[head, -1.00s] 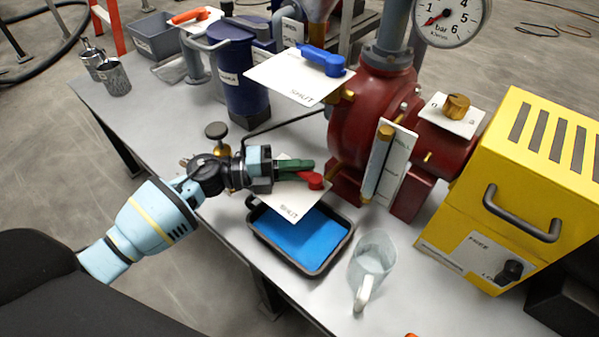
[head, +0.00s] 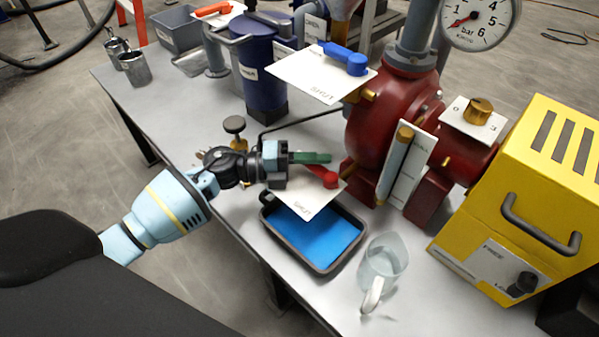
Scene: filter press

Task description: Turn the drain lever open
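The red drain lever (head: 329,179) sits on a white plate (head: 311,200) whose lettering reads SHUT, above a black tray of blue liquid. Its arm points up and left from the round red hub. My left gripper (head: 318,157), with green fingers, reaches in from the left just above the lever in the picture. Its fingers overlap or lie close to the lever's far end; I cannot tell whether they touch it. The gap between the fingers is hidden, so their opening does not show. My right gripper is out of view.
The black tray (head: 267,222) stands below the lever, with a clear jug (head: 383,262) to its right. The red pump body (head: 377,128), a blue-handled lever (head: 344,56) on its plate and a yellow box (head: 510,190) crowd the right.

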